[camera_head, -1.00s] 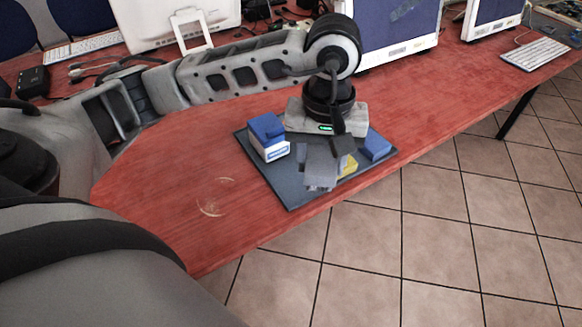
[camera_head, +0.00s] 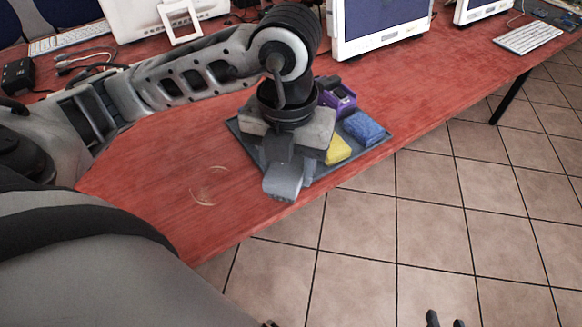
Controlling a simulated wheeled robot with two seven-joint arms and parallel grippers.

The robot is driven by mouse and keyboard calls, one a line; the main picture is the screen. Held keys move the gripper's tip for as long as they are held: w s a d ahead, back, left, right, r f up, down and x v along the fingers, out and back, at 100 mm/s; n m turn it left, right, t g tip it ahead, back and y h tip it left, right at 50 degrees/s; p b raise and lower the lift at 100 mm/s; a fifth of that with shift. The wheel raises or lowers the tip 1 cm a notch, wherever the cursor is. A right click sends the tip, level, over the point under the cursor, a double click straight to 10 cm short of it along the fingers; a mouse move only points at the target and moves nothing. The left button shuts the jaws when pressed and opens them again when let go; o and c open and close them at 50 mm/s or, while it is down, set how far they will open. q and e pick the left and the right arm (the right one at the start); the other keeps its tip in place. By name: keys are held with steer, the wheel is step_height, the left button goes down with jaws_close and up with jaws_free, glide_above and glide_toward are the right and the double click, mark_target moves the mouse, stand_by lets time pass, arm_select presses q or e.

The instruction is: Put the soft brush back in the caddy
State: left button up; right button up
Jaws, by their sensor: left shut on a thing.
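My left gripper (camera_head: 284,162) is over the front left edge of the dark grey tray (camera_head: 373,146), pointing down. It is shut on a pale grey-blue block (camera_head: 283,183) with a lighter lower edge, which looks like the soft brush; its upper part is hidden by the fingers. I cannot tell whether the block touches the table. No separate caddy can be told apart from the tray. My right gripper (camera_head: 444,321) shows only as two dark, parted tips at the bottom edge, over the floor.
On the tray are a yellow block (camera_head: 338,150), a blue block (camera_head: 363,128) and a purple and dark item (camera_head: 338,95). My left arm hides the tray's left and middle. The red table (camera_head: 175,190) is clear to the left; its front edge runs close by the tray.

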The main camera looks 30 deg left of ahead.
arm_select(q)
steer(key=n, duration=0.2)
steer(key=s+n, duration=0.1)
steer(key=n, duration=0.5)
steer(key=shift+s+a+r+n, duration=0.1)
steer(key=shift+s+n, duration=0.3)
steer(key=shift+n, duration=0.3)
steer(key=shift+a+n, duration=0.15)
steer(key=shift+n, duration=0.15)
steer(key=w+a+f, duration=0.2)
steer(key=w, duration=0.1)
steer(key=w+a+f+b, duration=0.1)
steer(key=w+f, duration=0.2)
steer(key=w, duration=0.1)
steer(key=w+a+f+b, duration=0.1)
steer(key=w+a+f, duration=0.1)
steer(key=w+f, duration=0.1)
steer(key=shift+w+a+f, duration=0.25)
steer(key=shift+w+a, duration=0.05)
steer(key=shift+w, duration=0.35)
steer(key=shift+w+a+f+b, duration=0.3)
steer(key=shift+w+f, duration=0.25)
steer(key=shift+f, duration=0.15)
step_height(320, 180, down, 3)
steer(key=shift+f, duration=0.1)
arm_select(e)
steer(key=shift+a+f, duration=0.2)
steer(key=shift+f, duration=0.2)
